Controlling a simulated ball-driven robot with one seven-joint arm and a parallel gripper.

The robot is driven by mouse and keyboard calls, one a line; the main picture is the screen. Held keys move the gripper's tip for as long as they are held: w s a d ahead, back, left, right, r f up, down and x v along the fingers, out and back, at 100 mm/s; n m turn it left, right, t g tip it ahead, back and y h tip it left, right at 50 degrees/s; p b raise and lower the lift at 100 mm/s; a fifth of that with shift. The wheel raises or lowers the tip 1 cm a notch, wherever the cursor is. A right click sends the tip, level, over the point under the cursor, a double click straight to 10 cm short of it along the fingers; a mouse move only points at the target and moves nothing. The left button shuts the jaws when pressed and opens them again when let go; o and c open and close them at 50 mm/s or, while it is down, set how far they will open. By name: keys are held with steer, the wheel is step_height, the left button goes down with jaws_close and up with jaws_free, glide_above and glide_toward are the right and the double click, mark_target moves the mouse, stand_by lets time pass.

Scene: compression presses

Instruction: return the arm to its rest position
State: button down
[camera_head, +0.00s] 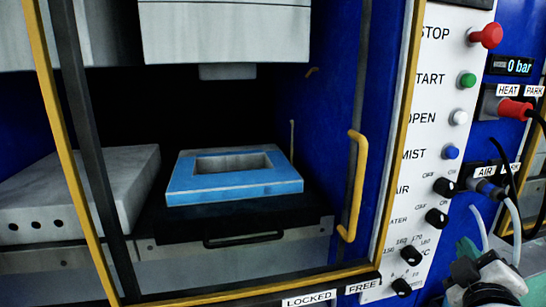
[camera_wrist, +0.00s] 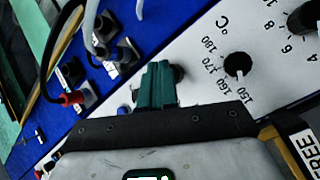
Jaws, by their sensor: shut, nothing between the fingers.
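My gripper (camera_head: 468,254) shows at the lower right of the head view, in front of the control panel's lower right part. Its green fingers (camera_wrist: 160,72) are together in the wrist view, with nothing between them. They point toward the panel, near a black knob that they partly cover. I cannot tell whether they touch it. Most of my arm is out of the head view.
The white control panel (camera_head: 432,90) carries several buttons and knobs. Hoses and cables (camera_head: 514,215) hang close to my gripper. The press door's yellow handle (camera_head: 356,185) stands left of it. A blue mould frame (camera_head: 235,188) lies on the press's black plate.

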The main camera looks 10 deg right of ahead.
steer(key=s+a+f+m+g+y, duration=0.1)
steer(key=s+a+f+g+y, duration=0.15)
steer(key=f, duration=0.45)
steer(key=s+a+f+m+g+y, duration=0.1)
steer(key=s+f+g, duration=0.15)
steer(key=f, duration=0.55)
steer(key=s+a+f+m+g+y, duration=0.1)
steer(key=s+a+f+g+y, duration=0.15)
steer(key=f, duration=0.45)
steer(key=s+a+f+m+g+y, duration=0.1)
steer(key=s+a+f+g+y, duration=0.1)
steer(key=s+f, duration=0.4)
steer(key=s+a+f+m+g+y, duration=0.1)
steer(key=s+a+f+g, duration=0.3)
steer(key=s, duration=0.7)
step_height(320, 180, down, 3)
steer(key=shift+s+a+f+y, duration=0.15)
steer(key=shift+s+a+y, duration=0.25)
steer(key=shift+a, duration=0.6)
